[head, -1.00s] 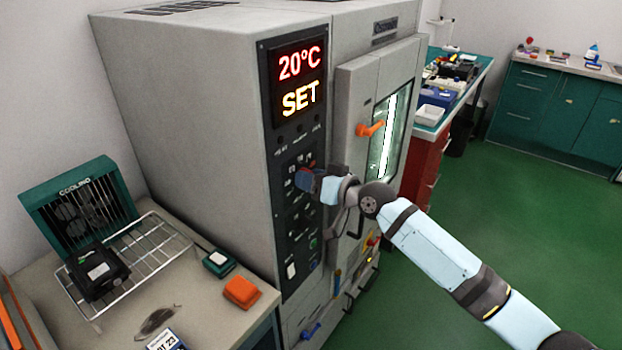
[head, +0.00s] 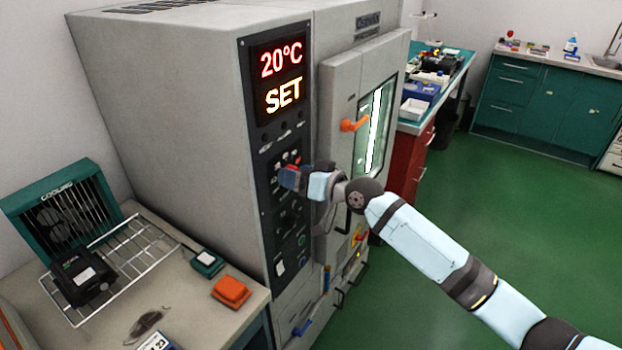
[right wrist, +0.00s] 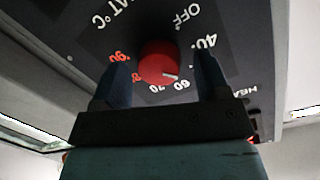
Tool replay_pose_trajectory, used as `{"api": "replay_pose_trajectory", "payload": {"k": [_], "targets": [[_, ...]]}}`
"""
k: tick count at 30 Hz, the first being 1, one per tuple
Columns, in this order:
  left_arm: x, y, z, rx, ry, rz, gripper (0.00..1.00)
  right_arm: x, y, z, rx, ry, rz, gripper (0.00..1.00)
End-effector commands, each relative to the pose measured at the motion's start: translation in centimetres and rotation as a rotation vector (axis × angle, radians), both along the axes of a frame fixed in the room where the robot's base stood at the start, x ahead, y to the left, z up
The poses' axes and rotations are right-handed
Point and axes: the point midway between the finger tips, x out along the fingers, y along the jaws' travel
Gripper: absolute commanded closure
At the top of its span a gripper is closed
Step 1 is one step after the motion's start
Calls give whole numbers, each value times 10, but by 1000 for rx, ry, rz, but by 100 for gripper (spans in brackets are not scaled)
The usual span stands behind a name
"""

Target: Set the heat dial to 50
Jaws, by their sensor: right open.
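The heat dial is a red round knob (right wrist: 158,65) with a white pointer mark, on a dark panel (head: 283,215) of the grey oven cabinet. In the right wrist view the mark points to the lower right, close to the 60. OFF, 40, 60, 70 and 90 are legible; the 50 cannot be made out near the right-hand finger. My right gripper (right wrist: 160,72) is open, one finger on either side of the knob; contact cannot be told. My left gripper is out of view.
The display (head: 282,78) above reads 20°C and SET. An orange door handle (head: 354,124) sits right of the panel. A bench at lower left holds a wire rack (head: 135,255), a cooling fan (head: 62,212) and an orange block (head: 231,291). Green floor at right is clear.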

Motion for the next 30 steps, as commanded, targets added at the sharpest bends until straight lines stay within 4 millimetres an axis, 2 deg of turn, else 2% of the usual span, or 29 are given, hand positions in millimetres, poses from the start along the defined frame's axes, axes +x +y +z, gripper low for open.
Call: {"api": "replay_pose_trajectory", "payload": {"k": [5,12,18,24,30], "targets": [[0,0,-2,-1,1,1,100,-15,-21,1,-2,-1,0,32],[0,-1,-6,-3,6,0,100,-49,-65,8,-3,-1,-1,32],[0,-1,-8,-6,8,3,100,-71,-94,13,-2,0,0,32],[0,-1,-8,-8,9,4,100,-80,-106,16,-1,1,-1,32],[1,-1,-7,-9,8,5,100,-81,-107,17,-1,1,-1,32]]}}
